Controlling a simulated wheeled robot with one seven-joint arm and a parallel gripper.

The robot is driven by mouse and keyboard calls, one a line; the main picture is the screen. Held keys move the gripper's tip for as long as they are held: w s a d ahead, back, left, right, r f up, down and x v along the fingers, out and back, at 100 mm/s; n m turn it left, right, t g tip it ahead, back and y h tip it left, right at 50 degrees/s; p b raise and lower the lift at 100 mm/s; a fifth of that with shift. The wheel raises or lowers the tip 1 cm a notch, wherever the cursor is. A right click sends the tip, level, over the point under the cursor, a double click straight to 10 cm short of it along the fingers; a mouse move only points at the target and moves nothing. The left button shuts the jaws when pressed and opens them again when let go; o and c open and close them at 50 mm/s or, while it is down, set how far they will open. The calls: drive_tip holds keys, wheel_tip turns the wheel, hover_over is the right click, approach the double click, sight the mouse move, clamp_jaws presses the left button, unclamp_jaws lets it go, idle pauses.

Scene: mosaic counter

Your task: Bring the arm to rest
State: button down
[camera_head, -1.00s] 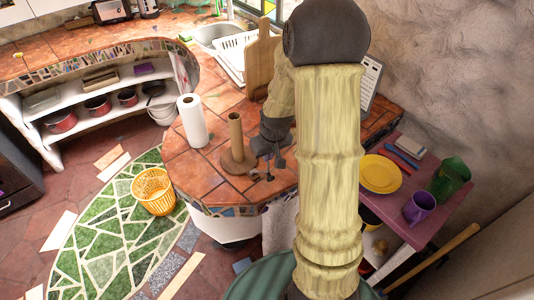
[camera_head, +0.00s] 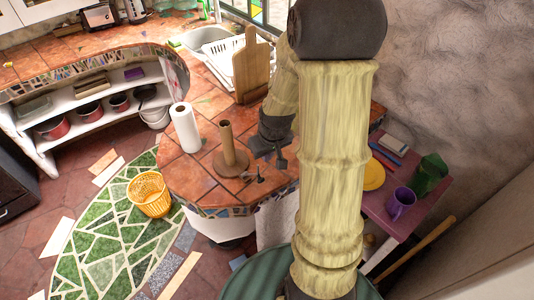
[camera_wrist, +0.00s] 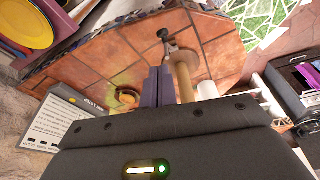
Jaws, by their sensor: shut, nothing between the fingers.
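My gripper (camera_head: 282,161) is shut and empty. It hangs over the tiled counter (camera_head: 185,180), to the right of a brown wooden upright holder with a round base (camera_head: 229,148). In the wrist view its two dark fingers (camera_wrist: 160,85) are together, and the holder's post (camera_wrist: 182,78) shows just beyond them. My arm is bent, with its thick pale upper link filling the middle of the head view and hiding part of the counter and the side table.
A paper towel roll (camera_head: 185,127) stands left of the holder. A small dark item (camera_head: 260,179) lies at the counter's front edge. A cutting board (camera_head: 252,68) leans behind. A purple side table (camera_head: 420,215) with a plate and cups is at right. A yellow basket (camera_head: 150,194) is on the floor.

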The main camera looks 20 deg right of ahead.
drive_tip(key=s+a+b, duration=0.6)
drive_tip(key=s+a, duration=0.2)
drive_tip(key=s, duration=0.2)
drive_tip(key=shift+a+m, duration=0.3)
drive_tip(key=shift+a, duration=0.05)
drive_tip(key=shift+w, duration=0.2)
idle(0.4)
